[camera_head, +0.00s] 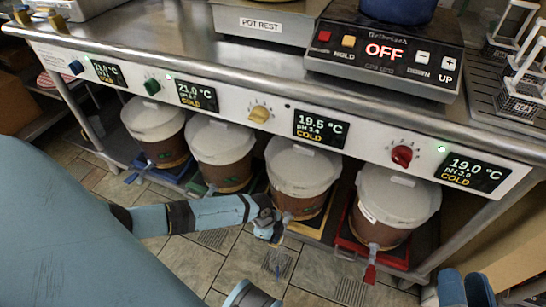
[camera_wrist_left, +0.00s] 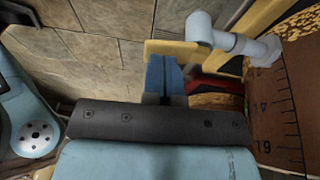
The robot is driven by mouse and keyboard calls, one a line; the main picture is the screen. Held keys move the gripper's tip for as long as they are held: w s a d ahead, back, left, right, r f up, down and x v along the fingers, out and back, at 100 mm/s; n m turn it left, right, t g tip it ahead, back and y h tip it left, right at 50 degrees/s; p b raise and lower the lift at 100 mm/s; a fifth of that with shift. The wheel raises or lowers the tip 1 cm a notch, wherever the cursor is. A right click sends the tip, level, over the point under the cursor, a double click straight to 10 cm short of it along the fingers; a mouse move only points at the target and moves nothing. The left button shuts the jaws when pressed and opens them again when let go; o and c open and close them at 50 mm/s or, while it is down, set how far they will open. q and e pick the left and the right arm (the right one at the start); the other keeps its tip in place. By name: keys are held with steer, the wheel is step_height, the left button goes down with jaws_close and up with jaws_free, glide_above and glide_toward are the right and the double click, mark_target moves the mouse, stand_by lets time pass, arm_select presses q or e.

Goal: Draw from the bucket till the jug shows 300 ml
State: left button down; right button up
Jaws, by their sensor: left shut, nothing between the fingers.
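The third bucket (camera_head: 303,175) from the left has a white lid and brown contents, and stands on a yellow-edged base. In the left wrist view the bucket (camera_wrist_left: 290,105) shows dark scale marks. Its grey tap (camera_wrist_left: 225,40) carries a yellow lever (camera_wrist_left: 172,48). My left gripper (camera_head: 272,228) is at this tap. Its blue fingers (camera_wrist_left: 163,75) are shut and empty, with their tips close to the lever; I cannot tell if they touch. My right gripper (camera_head: 465,288) is partly cut off at the bottom right, its finger gap unclear. I cannot make out the jug.
Other lidded buckets stand at left (camera_head: 156,130), centre left (camera_head: 221,152) and right (camera_head: 393,203); the right one has a red tap (camera_head: 370,273). The counter front (camera_head: 225,70) with knobs and displays overhangs them. A scale (camera_head: 385,50) on top reads OFF. Tiled floor lies below.

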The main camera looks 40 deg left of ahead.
arm_select(q)
steer(key=shift+s+d+f+t+p, duration=0.15)
steer(key=shift+s+t+p, duration=0.25)
steer(key=shift+t+p, duration=0.5)
steer(key=shift+s+f+t+p, duration=0.1)
steer(key=shift+f+t+p, duration=0.1)
steer(key=shift+t+p, duration=0.15)
steer(key=shift+s+f+m+t+y+p, duration=0.15)
steer(key=shift+f+m+t+y+p, duration=0.2)
steer(key=shift+t, duration=0.2)
steer(key=shift+f, duration=0.3)
arm_select(e)
steer(key=shift+d+r+t+h, duration=0.15)
steer(key=shift+d+r+h, duration=0.05)
steer(key=shift+r, duration=0.25)
steer(key=shift+d+r+t+h, duration=0.15)
steer(key=shift+r+h, duration=0.05)
steer(key=shift+r, duration=0.2)
stand_by(5.1)
